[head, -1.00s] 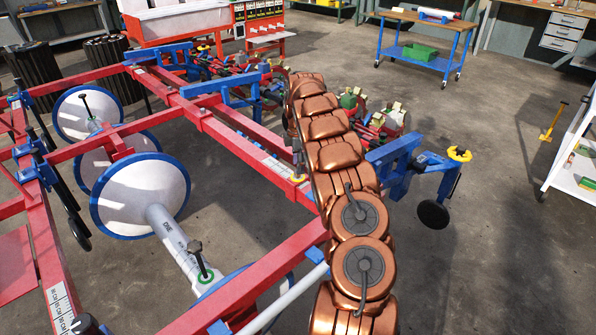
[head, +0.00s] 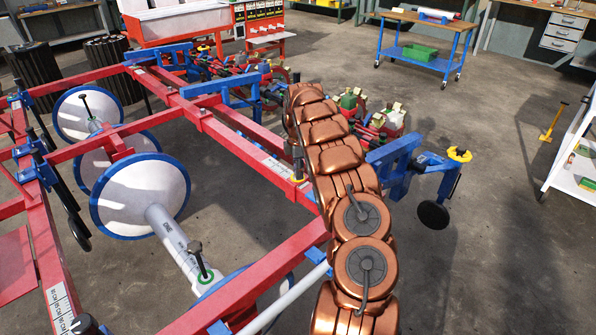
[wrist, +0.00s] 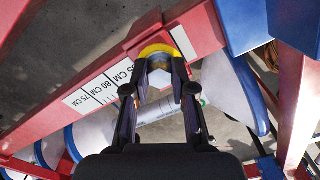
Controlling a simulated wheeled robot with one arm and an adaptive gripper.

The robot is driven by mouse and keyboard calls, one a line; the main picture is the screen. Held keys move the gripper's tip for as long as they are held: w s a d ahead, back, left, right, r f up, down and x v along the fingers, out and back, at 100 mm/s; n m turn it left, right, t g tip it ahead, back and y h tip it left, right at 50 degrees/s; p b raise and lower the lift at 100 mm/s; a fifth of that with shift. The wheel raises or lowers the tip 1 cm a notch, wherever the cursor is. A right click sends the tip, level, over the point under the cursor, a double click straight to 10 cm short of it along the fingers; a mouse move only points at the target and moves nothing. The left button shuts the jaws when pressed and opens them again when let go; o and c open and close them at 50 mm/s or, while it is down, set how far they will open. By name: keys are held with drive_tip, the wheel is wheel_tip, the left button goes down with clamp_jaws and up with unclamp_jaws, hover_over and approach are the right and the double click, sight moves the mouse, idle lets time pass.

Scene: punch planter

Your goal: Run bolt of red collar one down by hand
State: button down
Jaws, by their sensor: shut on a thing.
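In the wrist view, my gripper (wrist: 160,66) has its two dark fingers closed around the grey bolt (wrist: 160,76), which shows between the fingertips. A yellow ring (wrist: 158,49) curves around the far side of the bolt. The ring sits against the red collar (wrist: 147,26) on the red beam. In the head view, my copper arm hides most of this spot. A yellow ring (head: 297,180) and a dark upright part show just left of the arm. I cannot tell how far the bolt is threaded in.
A white scale (wrist: 98,88) marked in CM runs along the red beam (wrist: 195,30). Blue frame parts (wrist: 240,20) stand close at the upper right. White discs with blue rims (head: 140,198) hang under the frame. Open floor lies to the right.

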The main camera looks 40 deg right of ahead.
drive_tip(key=shift+m, duration=0.3)
drive_tip(key=m, duration=0.3)
drive_tip(key=shift+a+p, duration=0.2)
drive_tip(key=shift+p, duration=0.15)
drive_tip(key=m, duration=0.7)
drive_tip(key=shift+m+p, duration=0.4)
drive_tip(key=m, duration=0.4)
drive_tip(key=m+p, duration=0.1)
drive_tip(key=m, duration=0.7)
drive_tip(key=shift+m, duration=0.3)
drive_tip(key=m+p, duration=0.1)
drive_tip(key=m, duration=0.3)
drive_tip(key=shift+m, duration=1.3)
